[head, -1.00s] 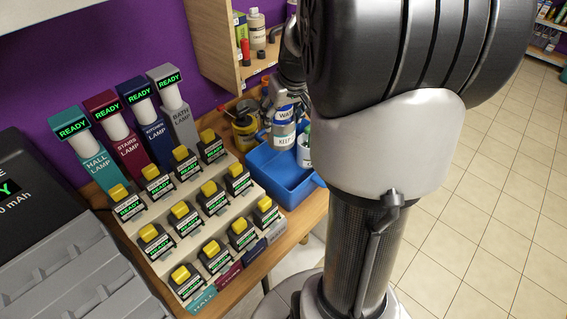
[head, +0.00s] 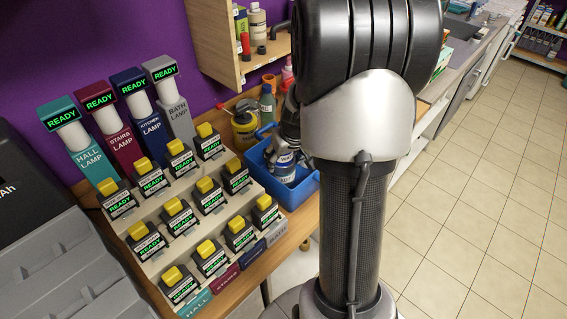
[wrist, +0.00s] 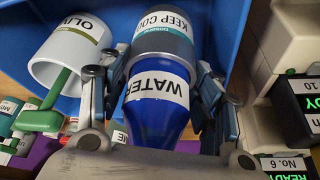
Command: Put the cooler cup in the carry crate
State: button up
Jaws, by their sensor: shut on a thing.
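The cooler cup (wrist: 165,42) is grey with a teal band and reads KEEP COOL. A blue water bottle (wrist: 158,110) stands in it, its narrow end toward my wrist camera. My gripper (wrist: 160,75) is shut on the bottle, one finger on each side near the cup's rim. The cup also shows in the head view (head: 285,172), within the outline of the blue carry crate (head: 301,198). The crate wall shows in the wrist view (wrist: 30,30). Whether the cup touches the crate floor cannot be told.
A white pot labelled OLIV (wrist: 70,62) is left of the cup in the wrist view. A stepped rack of yellow-topped breakers (head: 190,215) stands left of the crate. Bottles (head: 266,103) stand behind it, below a wooden wall shelf (head: 215,45). Tiled floor is clear at right.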

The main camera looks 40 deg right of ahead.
jog(key=shift+f, duration=0.6)
jog(key=o, duration=1.4)
jog(key=shift+f, duration=0.15)
jog(key=shift+s+r, duration=0.1)
jog(key=shift+r, duration=0.4)
jog(key=p+v, duration=0.3)
jog(key=v, duration=0.8)
jog(key=shift+s+a+r+p, duration=0.1)
jog(key=shift+s+p, duration=0.05)
jog(key=shift+p, duration=0.2)
